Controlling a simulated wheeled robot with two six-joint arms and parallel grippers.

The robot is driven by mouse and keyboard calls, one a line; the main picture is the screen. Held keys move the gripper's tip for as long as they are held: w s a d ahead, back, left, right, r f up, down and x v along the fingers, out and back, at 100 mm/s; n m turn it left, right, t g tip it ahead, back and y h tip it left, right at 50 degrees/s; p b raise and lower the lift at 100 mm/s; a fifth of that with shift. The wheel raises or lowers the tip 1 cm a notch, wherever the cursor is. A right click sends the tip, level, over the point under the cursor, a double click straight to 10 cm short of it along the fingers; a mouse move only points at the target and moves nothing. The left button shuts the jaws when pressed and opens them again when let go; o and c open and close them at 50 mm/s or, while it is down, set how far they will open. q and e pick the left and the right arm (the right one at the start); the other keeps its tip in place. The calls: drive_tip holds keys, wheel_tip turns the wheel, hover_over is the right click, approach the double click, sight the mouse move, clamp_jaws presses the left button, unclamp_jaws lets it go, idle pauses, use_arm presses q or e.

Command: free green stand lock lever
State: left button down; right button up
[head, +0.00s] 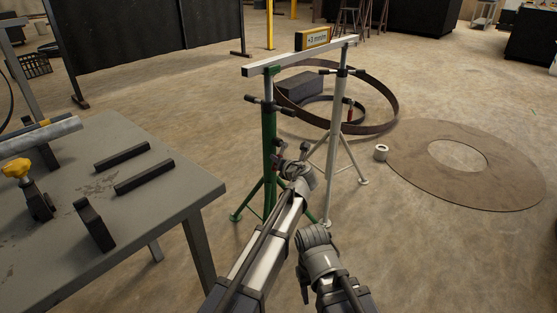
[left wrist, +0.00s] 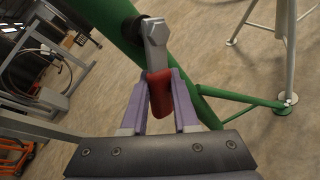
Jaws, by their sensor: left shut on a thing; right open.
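The green stand (head: 269,150) stands upright on splayed legs in the middle of the head view. Its green tube (left wrist: 112,22) crosses the top of the left wrist view. The lock lever (left wrist: 157,65) has a grey metal arm and a red grip, and joins the tube at a dark pivot. My left gripper (head: 291,156) is beside the green tube, its purple fingers (left wrist: 160,100) shut around the red grip. In the head view the gripper hides most of the lever. My right gripper (head: 305,285) is low in the head view, open, away from the stand.
A grey table (head: 150,215) stands left; a flat disc (head: 510,165) lies right.

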use_arm(q)
drive_tip(key=c, duration=0.7)
unclamp_jaws()
drive_tip(key=shift+s+d+r, duration=0.2)
drive_tip(key=shift+s+r, duration=0.05)
drive_tip(key=shift+s, duration=0.25)
drive_tip(key=p+v, duration=0.2)
drive_tip(key=v, duration=0.4)
drive_tip(key=shift+s+d, duration=0.2)
drive_tip(key=shift+s, duration=0.05)
use_arm(e)
drive_tip(key=shift+s+d+r, duration=0.45)
drive_tip(key=shift+d+r, duration=0.2)
drive_tip(key=shift+s+d+r, duration=0.4)
drive_tip(key=shift+d+r, duration=0.2)
